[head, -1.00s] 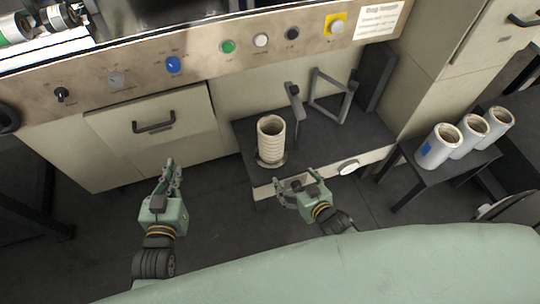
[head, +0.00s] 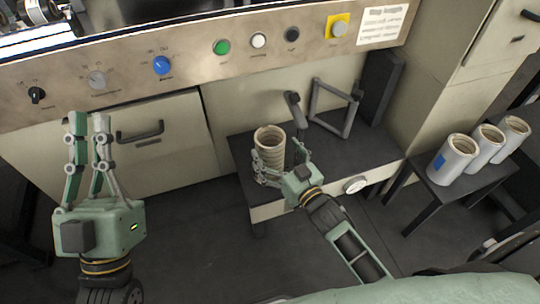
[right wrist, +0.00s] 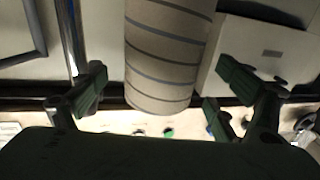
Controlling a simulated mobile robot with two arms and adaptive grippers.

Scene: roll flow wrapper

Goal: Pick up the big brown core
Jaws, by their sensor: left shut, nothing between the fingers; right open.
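The big brown core (head: 269,143), a beige ribbed hollow cylinder, stands upright on the dark low table (head: 370,150). My right gripper (head: 281,168) is open, with its fingers around the lower part of the core. In the right wrist view the core (right wrist: 165,55), with dark stripes, lies between the spread fingers of my right gripper (right wrist: 158,92). Gaps show on both sides there, so it is not gripped. The right fingers partly hide the core's base in the head view. My left gripper (head: 87,118) is shut and empty in front of the drawer cabinet, left of the core.
A grey post (head: 295,110) and an angled metal frame (head: 335,108) stand on the table behind the core. Three pale rolls (head: 453,158) stand on a dark side table at right. The machine's button panel (head: 200,60) runs above. Open floor lies below the drawer.

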